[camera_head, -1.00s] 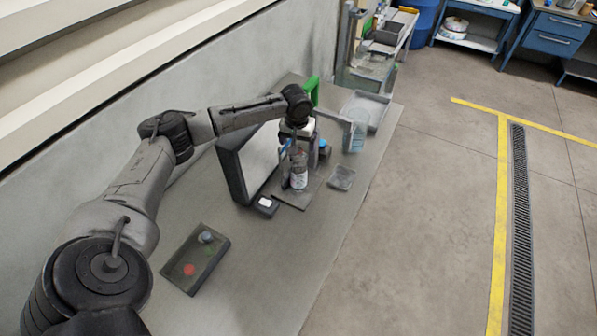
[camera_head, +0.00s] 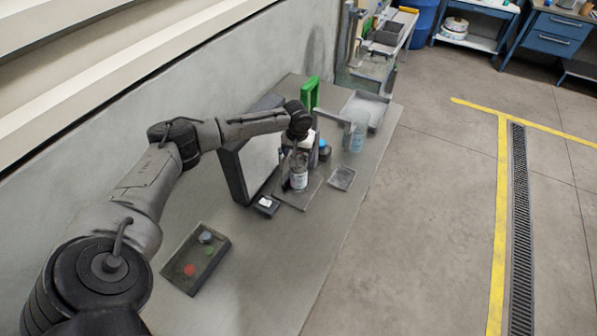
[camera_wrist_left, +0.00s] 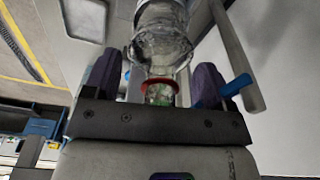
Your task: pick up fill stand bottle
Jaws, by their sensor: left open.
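The clear bottle (camera_head: 299,178) with a pale label stands upright on a dark flat base (camera_head: 301,196) on the bench. My left gripper (camera_head: 297,150) is above it, pointing down, partly hidden by its own wrist. In the left wrist view, the open left gripper (camera_wrist_left: 157,78) has one dark finger on either side of the bottle's neck. The clear bottle body (camera_wrist_left: 162,38) and a red ring at its neck (camera_wrist_left: 160,84) show between the fingers. Gaps seem to show beside the neck; contact is not clear. My right gripper is not in view.
A dark panel with a pale face (camera_head: 246,160) stands left of the bottle, with a small black box (camera_head: 265,206) in front. A small grey tray (camera_head: 342,178) and a bluish clear container (camera_head: 358,138) are to the right. A button box (camera_head: 187,279) lies nearer.

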